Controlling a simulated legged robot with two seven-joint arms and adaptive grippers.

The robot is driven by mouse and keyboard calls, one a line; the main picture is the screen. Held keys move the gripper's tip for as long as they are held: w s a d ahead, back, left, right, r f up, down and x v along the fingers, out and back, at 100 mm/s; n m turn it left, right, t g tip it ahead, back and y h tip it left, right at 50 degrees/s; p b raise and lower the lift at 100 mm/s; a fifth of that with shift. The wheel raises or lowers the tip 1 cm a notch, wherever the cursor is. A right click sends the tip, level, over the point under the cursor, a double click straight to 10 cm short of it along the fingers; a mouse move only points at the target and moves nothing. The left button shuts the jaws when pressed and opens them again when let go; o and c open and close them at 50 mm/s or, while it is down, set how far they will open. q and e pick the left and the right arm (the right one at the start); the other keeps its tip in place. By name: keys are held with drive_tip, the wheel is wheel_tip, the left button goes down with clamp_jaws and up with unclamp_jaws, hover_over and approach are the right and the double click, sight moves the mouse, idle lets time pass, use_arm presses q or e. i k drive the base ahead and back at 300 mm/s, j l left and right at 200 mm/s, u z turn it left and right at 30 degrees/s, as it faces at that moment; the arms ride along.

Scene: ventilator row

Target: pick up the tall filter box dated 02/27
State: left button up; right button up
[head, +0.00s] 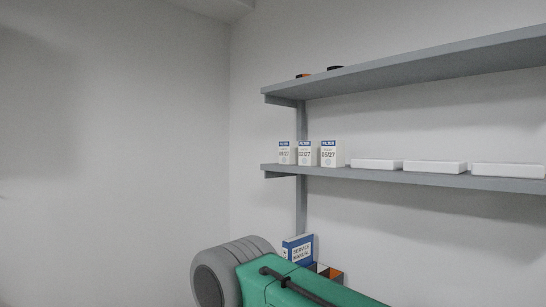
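Three white filter boxes with blue tops stand upright side by side at the left end of the middle shelf in the head view. The middle box (304,154) appears to read 02/27, though the print is small. The right box (328,154) reads 05/27 and looks slightly larger in the picture. The date on the left box (284,154) is too small to read surely. Small gaps separate the boxes. Neither of my grippers shows in this view.
The grey lower shelf (390,176) also bears flat white boxes (434,167). A grey upper shelf (410,74) hangs above. Below are a green machine (300,288) with a grey ribbed cylinder (235,265) and a blue-and-white service manual (298,250). Bare wall lies left.

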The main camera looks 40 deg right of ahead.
sight(309, 152)
drive_tip(key=i+z, duration=0.2)
drive_tip(key=i, duration=0.3)
drive_tip(key=i+j+z, duration=0.15)
drive_tip(key=i, duration=0.4)
drive_tip(key=i+j+z, duration=0.2)
drive_tip(key=i, duration=0.3)
